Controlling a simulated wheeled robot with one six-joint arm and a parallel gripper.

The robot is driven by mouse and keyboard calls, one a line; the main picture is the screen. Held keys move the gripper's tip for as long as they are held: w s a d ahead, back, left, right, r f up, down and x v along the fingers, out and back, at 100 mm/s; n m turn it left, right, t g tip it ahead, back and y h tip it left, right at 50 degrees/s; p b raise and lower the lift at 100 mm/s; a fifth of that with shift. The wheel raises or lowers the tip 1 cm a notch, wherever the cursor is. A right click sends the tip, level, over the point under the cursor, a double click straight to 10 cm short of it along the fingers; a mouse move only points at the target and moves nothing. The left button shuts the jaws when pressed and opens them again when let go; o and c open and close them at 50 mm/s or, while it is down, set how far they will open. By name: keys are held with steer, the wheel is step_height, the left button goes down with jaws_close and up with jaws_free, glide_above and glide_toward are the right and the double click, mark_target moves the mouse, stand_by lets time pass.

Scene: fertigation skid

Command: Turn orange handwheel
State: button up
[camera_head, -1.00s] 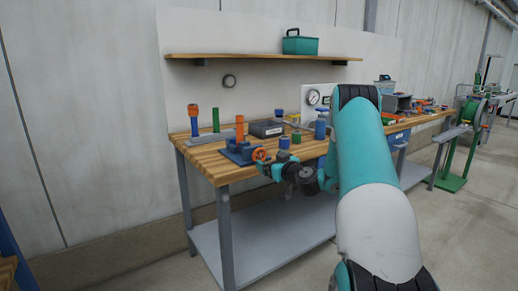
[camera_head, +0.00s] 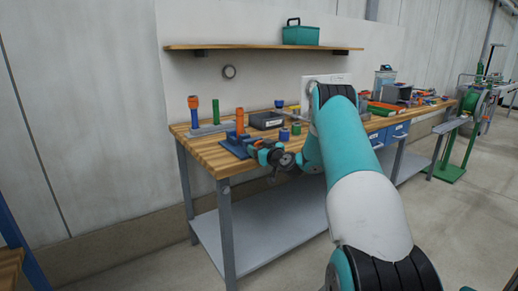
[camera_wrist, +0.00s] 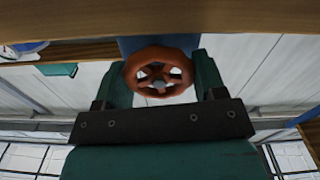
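The orange handwheel (camera_wrist: 159,73) fills the space between the two fingers of my gripper (camera_wrist: 161,80) in the wrist view. Its face, with spokes and a hub, is turned to the wrist camera. The fingers lie against its rim on the left and right, with no clear gap. In the head view my gripper (camera_head: 265,151) is at the front edge of the workbench, by the blue valve body (camera_head: 237,146). There the gripper hides most of the handwheel.
The wooden workbench (camera_head: 208,156) carries upright orange and green parts (camera_head: 215,112), a dark box (camera_head: 266,121) and blue cylinders (camera_head: 284,134). A shelf (camera_head: 260,47) with a teal box (camera_head: 300,34) is above. In the wrist view a wooden edge (camera_wrist: 160,17) runs close to the gripper.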

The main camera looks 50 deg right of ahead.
steer(key=shift+f+m+b, duration=0.1)
steer(key=shift+m+b, duration=0.6)
steer(key=shift+m, duration=0.3)
steer(key=shift+m+b, duration=0.3)
steer(key=shift+m, duration=1.1)
steer(key=o, duration=0.9)
steer(key=shift+o, duration=0.2)
steer(key=shift+s, duration=0.1)
steer(key=b+v, duration=0.6)
steer(key=v, duration=1.1)
steer(key=shift+s, duration=0.2)
steer(key=shift+d, duration=0.1)
